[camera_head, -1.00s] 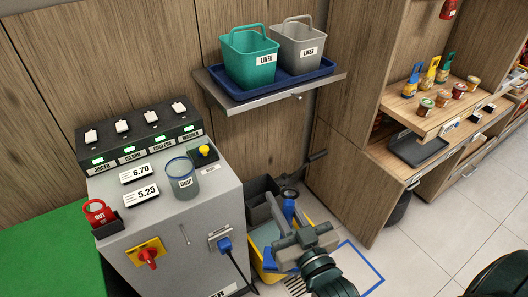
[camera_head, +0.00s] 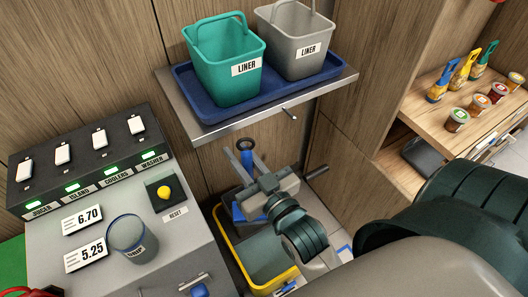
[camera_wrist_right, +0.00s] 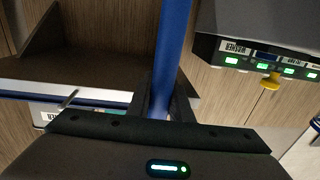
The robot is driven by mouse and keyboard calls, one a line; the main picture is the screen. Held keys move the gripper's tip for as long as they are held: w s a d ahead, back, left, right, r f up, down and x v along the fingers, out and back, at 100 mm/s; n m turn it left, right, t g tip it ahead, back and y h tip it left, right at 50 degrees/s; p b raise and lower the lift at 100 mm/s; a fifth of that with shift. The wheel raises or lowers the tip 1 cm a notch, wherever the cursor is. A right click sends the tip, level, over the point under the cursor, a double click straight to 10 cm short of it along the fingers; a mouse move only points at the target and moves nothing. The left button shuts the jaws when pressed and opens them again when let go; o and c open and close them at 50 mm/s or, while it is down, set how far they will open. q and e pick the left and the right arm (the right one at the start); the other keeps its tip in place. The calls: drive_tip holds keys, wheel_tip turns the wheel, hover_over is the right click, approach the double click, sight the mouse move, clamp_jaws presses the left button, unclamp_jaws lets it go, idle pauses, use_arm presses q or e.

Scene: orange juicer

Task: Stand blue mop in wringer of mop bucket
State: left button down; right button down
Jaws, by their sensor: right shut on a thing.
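My right gripper (camera_head: 258,192) is shut on the blue mop (camera_head: 247,160). In the right wrist view the blue handle (camera_wrist_right: 172,45) rises between the two fingers (camera_wrist_right: 162,105). In the head view the handle is seen nearly end-on, and blue also shows just below and left of the fingers. The yellow mop bucket (camera_head: 226,238) stands on the floor below the shelf. Its dark grey wringer (camera_head: 222,202) is at the back, mostly hidden by the mop and gripper. I cannot tell whether the mop head touches the wringer. My left gripper is out of view.
A shelf (camera_head: 250,122) with a blue tray and two liner buckets, green (camera_head: 222,85) and grey (camera_head: 296,60), overhangs the bucket's back. A grey control cabinet (camera_head: 165,235) stands close on the left. A wooden cabinet (camera_head: 365,100) stands on the right.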

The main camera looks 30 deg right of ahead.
drive_tip(key=shift+w+d, duration=0.1)
drive_tip(key=shift+w, duration=0.15)
drive_tip(key=shift+r, duration=0.1)
